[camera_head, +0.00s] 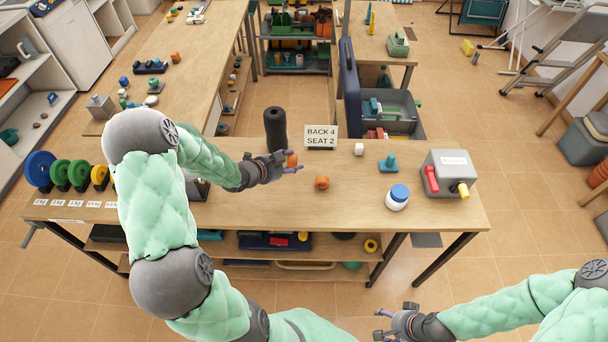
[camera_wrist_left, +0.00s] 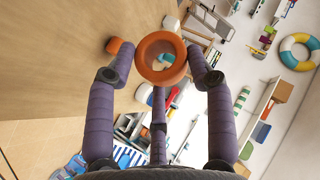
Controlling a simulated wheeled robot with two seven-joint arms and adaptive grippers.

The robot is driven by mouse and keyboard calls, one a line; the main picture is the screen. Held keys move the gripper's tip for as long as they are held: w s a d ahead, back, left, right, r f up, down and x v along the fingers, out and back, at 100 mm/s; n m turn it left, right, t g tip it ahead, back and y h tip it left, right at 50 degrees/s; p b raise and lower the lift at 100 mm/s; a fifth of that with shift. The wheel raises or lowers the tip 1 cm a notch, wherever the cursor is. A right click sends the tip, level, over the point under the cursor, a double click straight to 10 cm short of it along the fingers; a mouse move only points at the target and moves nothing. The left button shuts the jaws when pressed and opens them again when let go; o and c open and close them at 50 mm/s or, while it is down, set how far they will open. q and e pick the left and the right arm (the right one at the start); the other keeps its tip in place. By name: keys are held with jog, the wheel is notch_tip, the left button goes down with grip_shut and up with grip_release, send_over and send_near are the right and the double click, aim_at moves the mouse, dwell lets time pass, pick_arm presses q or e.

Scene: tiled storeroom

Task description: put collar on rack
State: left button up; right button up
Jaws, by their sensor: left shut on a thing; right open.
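My left gripper (camera_head: 278,167) is shut on an orange collar (camera_head: 292,160) above the near table. In the left wrist view the collar (camera_wrist_left: 143,60) is a ring between the fingertips, its opening facing the camera. A second orange ring-like piece (camera_head: 321,183) lies on the table just right of that gripper; it also shows in the left wrist view (camera_wrist_left: 114,44). A row of upright coloured discs (camera_head: 60,174) stands at the table's left end, behind small labels; I cannot tell whether this is the rack. My right gripper (camera_head: 395,324) is open and empty, in front of the table.
A black cylinder (camera_head: 275,128) and a sign reading "BACK 4 SEAT 2" (camera_head: 321,135) stand behind the left gripper. A blue-lidded white jar (camera_head: 398,197), a teal piece (camera_head: 388,163) and a grey box with red lever (camera_head: 449,174) are on the right. The table's front middle is clear.

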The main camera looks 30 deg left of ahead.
pick_arm(q)
jog(key=w+f, duration=0.1)
jog(key=f, duration=0.1)
jog(key=w+d+f+b, duration=0.1)
jog(key=w+f, duration=0.3)
jog(key=shift+d+b, duration=0.25)
jog(key=shift+b, duration=0.15)
notch_tip(320, 180, down, 3)
jog(key=shift+w+f+b, duration=0.15)
jog(key=shift+b, duration=0.35)
jog(key=shift+f+b, duration=0.35)
jog(key=shift+b, duration=0.1)
jog(key=shift+f, duration=0.2)
jog(key=o, duration=1.3)
